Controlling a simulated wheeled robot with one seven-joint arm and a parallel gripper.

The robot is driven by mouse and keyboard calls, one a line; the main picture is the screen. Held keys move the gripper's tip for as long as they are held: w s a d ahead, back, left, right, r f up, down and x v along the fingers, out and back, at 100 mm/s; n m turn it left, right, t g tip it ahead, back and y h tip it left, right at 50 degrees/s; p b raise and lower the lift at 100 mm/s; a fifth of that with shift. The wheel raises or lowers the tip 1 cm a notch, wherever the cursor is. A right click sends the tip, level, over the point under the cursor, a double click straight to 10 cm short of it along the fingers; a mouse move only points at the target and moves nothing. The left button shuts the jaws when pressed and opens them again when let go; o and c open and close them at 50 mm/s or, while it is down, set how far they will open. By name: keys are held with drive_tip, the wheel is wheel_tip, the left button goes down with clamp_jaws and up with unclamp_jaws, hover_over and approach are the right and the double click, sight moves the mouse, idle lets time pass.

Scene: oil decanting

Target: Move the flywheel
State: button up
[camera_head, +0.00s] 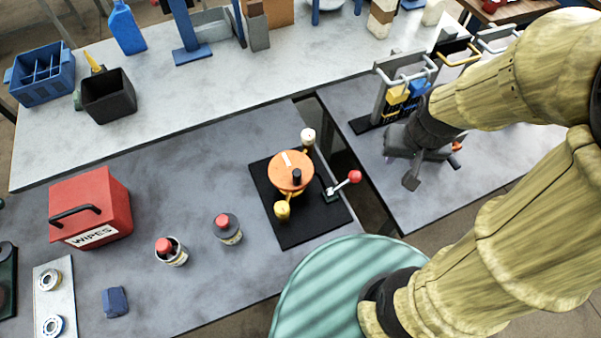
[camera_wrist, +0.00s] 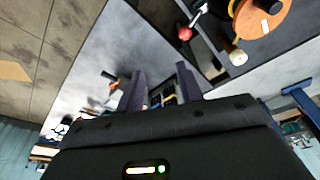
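An orange disc (camera_head: 284,179), which looks like the flywheel, sits on a black mat (camera_head: 300,232) in the middle of the near table. A dark knob and a white mark are on its top. It also shows at the top right of the wrist view (camera_wrist: 258,17). My gripper (camera_head: 431,166) is over the right-hand table, to the right of the disc and well apart from it. In the wrist view its two fingers (camera_wrist: 163,82) stand apart with nothing between them, so it is open.
A red-knobbed lever (camera_head: 354,178), a yellow knob (camera_head: 282,210) and a white-topped post (camera_head: 308,137) surround the disc. Bottles (camera_head: 228,230) and a red wipes box (camera_head: 92,205) stand left. A rack with padlocks (camera_head: 400,85) stands behind my gripper. A gap separates the tables.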

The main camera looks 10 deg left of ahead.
drive_tip(key=shift+o, duration=0.8)
drive_tip(key=shift+a, duration=0.1)
drive_tip(key=r+m+g+b, duration=0.1)
drive_tip(key=m+g+b, duration=0.15)
drive_tip(key=m, duration=0.45)
hover_over(297, 172)
wheel_tip(297, 172, down, 17)
drive_tip(key=p, duration=0.2)
drive_tip(key=shift+f+p, duration=0.2)
drive_tip(key=shift+p, duration=0.1)
clamp_jaws()
